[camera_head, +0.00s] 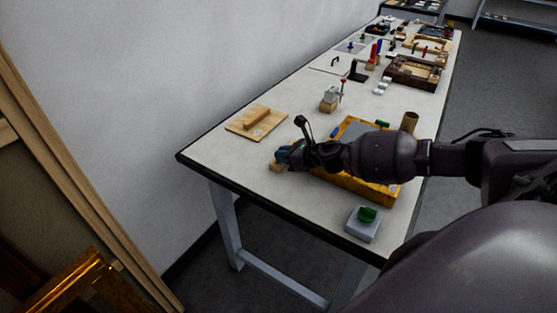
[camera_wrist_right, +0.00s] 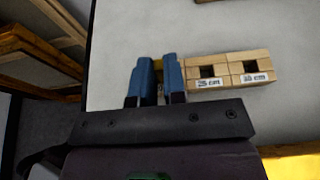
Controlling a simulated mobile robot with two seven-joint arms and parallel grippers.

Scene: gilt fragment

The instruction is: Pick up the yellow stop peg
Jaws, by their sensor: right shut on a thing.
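My right gripper (camera_head: 285,157) is low over the near left part of the long table, at a small wooden block (camera_head: 276,168). In the right wrist view, the blue fingers of this gripper (camera_wrist_right: 157,68) are close together. A bit of yellow, the stop peg (camera_wrist_right: 160,66), shows between them; most of it is hidden by the fingers. The wooden block (camera_wrist_right: 231,57) extends right from the fingers, with two dark square holes labelled "25 cm" and what looks like "35 cm". I cannot tell whether the peg still sits in the block. My left gripper is not in view.
A yellow tray (camera_head: 352,185) lies partly behind my right arm. A wooden board with a bar (camera_head: 258,121) lies left of it. A grey box with a green knob (camera_head: 363,222) stands near the front edge. More fixtures and a dark wooden tray (camera_head: 413,75) stand farther back.

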